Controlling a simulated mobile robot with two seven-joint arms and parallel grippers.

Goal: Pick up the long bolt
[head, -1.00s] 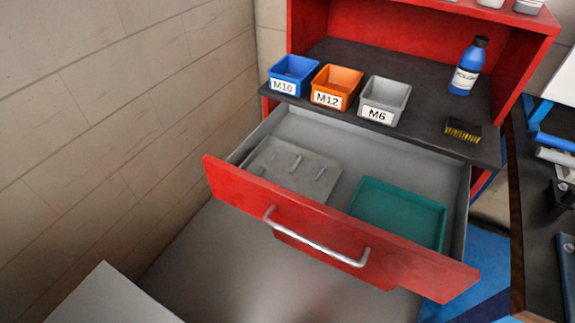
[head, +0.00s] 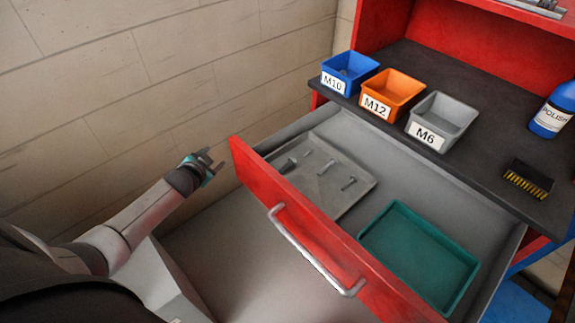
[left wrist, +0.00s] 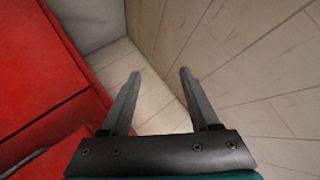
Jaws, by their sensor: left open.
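Several grey bolts lie in a grey tray (head: 352,205) in the open red drawer. One bolt (head: 289,165) lies at the tray's left, another (head: 326,167) at its middle and a third (head: 348,183) further right. I cannot tell for certain which is the longest. My left gripper (head: 212,160) is open and empty, outside the drawer, left of its red front and apart from the bolts. In the left wrist view its two fingers (left wrist: 160,73) stand apart with only wall and floor behind them. My right gripper is not in view.
The drawer's red front with its handle (head: 312,255) stands between my left gripper and the tray. A green tray (head: 372,240) fills the drawer's right part. Blue M10 (head: 335,84), orange M12 (head: 374,104) and grey M6 (head: 428,136) bins stand on the ledge behind. A wall is at left.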

